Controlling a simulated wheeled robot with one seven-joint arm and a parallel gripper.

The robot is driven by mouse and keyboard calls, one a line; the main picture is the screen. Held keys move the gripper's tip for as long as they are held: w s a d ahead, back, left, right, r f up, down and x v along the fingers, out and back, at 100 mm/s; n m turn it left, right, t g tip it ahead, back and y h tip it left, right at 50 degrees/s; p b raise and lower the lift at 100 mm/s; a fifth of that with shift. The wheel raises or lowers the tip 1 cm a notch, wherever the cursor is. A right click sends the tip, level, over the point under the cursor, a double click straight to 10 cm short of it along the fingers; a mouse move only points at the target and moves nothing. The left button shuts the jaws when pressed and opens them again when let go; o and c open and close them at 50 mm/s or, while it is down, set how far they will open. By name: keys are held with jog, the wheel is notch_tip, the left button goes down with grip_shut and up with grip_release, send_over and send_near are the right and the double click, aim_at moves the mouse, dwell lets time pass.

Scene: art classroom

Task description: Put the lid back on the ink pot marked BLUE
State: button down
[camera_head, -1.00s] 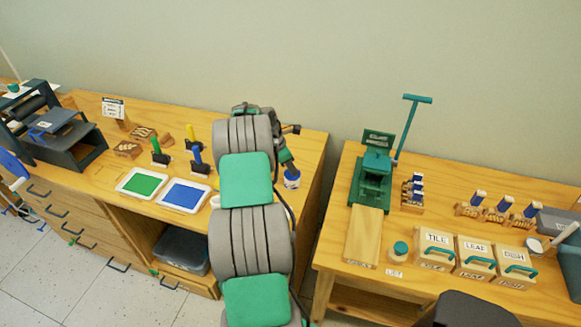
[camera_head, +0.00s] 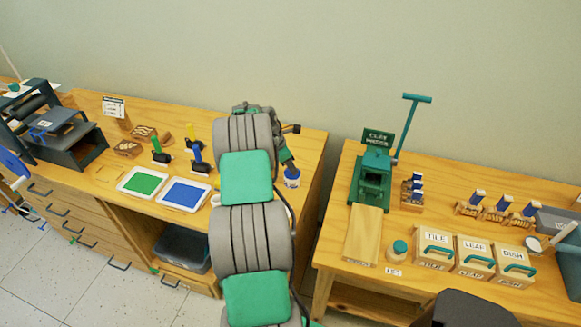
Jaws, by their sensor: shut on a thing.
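A small white ink pot with a blue band (camera_head: 292,179) stands near the right end of the left bench; its lettering is too small to read. My gripper (camera_head: 289,166) points down right over this pot, at its top. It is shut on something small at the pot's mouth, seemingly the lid. The lid itself is hidden by the fingers, and I cannot tell whether it touches the rim. Another small white container (camera_head: 215,201) is partly hidden behind my arm, left of it.
On the left bench (camera_head: 83,98) lie a green ink pad (camera_head: 143,182) and a blue ink pad (camera_head: 185,194), with rollers behind. A gap separates it from the right bench (camera_head: 330,250), which bears a green press (camera_head: 372,180), stamps and labelled boxes (camera_head: 474,258).

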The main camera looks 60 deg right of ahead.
jog(key=c, duration=0.7)
grip_release()
notch_tip(320, 180, up, 5)
jog(key=p, duration=0.4)
jog(key=shift+r, duration=1)
jog(key=shift+c, duration=0.3)
grip_shut()
dwell(0.3)
